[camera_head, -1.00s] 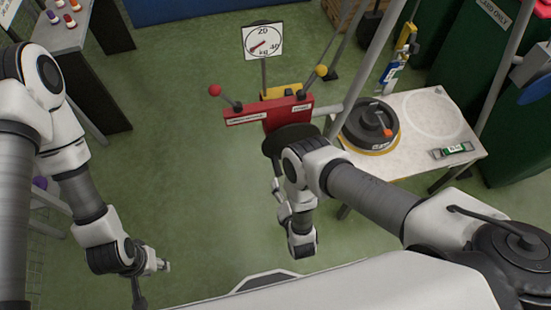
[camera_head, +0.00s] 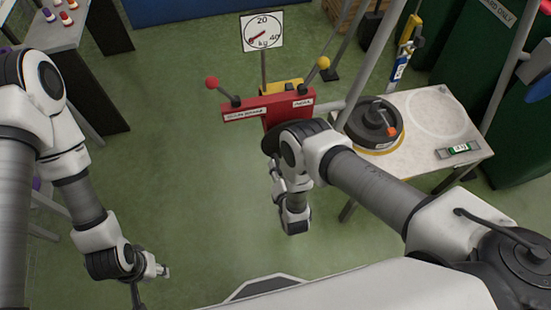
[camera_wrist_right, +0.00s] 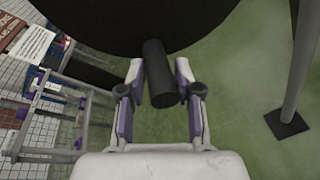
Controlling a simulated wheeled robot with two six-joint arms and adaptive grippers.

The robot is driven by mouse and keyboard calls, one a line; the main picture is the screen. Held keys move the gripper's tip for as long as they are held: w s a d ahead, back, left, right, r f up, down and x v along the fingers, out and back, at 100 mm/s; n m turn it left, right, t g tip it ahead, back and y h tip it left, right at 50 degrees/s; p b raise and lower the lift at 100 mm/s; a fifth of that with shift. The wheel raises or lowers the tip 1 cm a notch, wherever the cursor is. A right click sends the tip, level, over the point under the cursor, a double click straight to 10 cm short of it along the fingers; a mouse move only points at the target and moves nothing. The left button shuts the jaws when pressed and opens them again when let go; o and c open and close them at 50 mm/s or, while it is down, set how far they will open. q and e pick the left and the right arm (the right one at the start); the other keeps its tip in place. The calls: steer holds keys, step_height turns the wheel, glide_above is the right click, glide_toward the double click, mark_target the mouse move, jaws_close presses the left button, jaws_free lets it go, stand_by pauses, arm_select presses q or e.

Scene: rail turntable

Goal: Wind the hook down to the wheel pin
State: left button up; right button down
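The winch is a red panel (camera_head: 246,111) with a red-knobbed and a yellow-knobbed lever; its dark round wheel (camera_head: 274,141) is partly hidden by my right arm. In the right wrist view a dark cylindrical handle (camera_wrist_right: 164,85) sticks out from under a large dark disc (camera_wrist_right: 135,22). My right gripper (camera_wrist_right: 161,70) is open, one finger on each side of the handle, with narrow gaps visible. A yellow piece with a blue and white body (camera_head: 401,66) hangs above the table; the hook tip is unclear. A dark wheel (camera_head: 366,118) with an orange piece lies on the table. My left gripper (camera_head: 164,271) is low left, too small to read.
The pale table (camera_head: 420,153) at right also carries a green level (camera_head: 458,151). A dial (camera_head: 262,32) marked in kg stands behind the winch. A grey post rises between winch and table. Green floor is clear between my arms.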

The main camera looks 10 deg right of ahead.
steer(key=shift+d+f+n+b, duration=0.25)
steer(key=shift+f+n+b, duration=0.1)
steer(key=shift+b, duration=0.2)
steer(key=shift+d+f+n+h+b, duration=0.3)
steer(key=shift+d+n+h+b, duration=0.1)
steer(key=shift+d+n+b, duration=0.2)
steer(key=shift+s, duration=0.1)
steer(key=shift+d+f+n+h+b, duration=0.25)
steer(key=shift+d+n+b, duration=0.2)
steer(key=shift+b, duration=0.15)
steer(key=shift+d+f+n+h+b, duration=0.15)
steer(key=shift+d+n+h+b, duration=0.1)
steer(key=shift+d+n+b, duration=0.25)
steer(key=shift+a+f, duration=0.1)
